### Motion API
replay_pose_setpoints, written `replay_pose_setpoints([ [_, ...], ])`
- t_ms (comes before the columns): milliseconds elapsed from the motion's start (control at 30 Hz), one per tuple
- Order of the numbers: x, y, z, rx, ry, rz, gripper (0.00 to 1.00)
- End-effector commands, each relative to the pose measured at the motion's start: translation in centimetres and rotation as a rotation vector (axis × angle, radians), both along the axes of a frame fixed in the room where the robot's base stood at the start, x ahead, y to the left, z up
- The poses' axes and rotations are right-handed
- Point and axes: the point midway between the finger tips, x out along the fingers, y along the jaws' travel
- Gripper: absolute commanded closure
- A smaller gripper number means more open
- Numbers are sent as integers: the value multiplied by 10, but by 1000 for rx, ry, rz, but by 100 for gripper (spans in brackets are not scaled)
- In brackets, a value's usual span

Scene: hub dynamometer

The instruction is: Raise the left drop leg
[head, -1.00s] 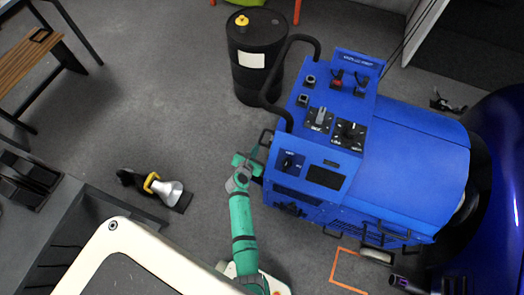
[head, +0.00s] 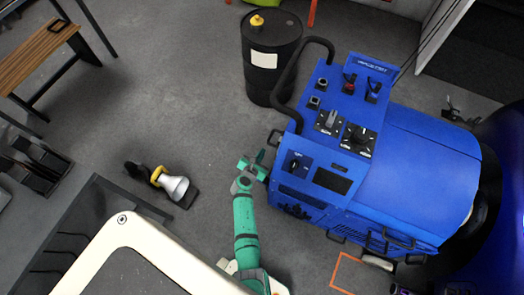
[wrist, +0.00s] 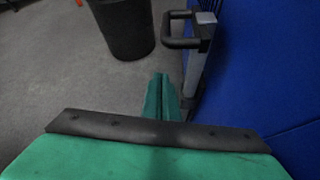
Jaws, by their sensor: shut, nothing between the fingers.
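The blue dynamometer (head: 400,175) stands at the right in the head view, with a control panel on top. A black handle (head: 273,139) sticks out from its left side. In the wrist view a black loop handle (wrist: 180,43) is joined to an upright grey bar (wrist: 197,65) beside the blue side panel (wrist: 255,70); I cannot tell for sure that this is the left drop leg. My gripper (head: 257,159) is beside the machine's left side. In the wrist view its green fingers (wrist: 161,95) are together and empty, below and left of the handle, apart from it.
A black drum (head: 271,65) with a yellow cap stands behind the machine's left corner. A silver-and-yellow lamp-like object (head: 170,183) lies on the floor at left. A wooden bench (head: 35,55) is far left. Grey floor between them is clear.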

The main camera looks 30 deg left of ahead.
Motion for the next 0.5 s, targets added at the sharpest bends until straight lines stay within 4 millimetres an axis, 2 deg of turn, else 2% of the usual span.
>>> replay_pose_setpoints([
  [267, -26, -4, 13, 0, 2, 3, 100],
  [500, -57, -10, 31, 1, 3, 2, 100],
])
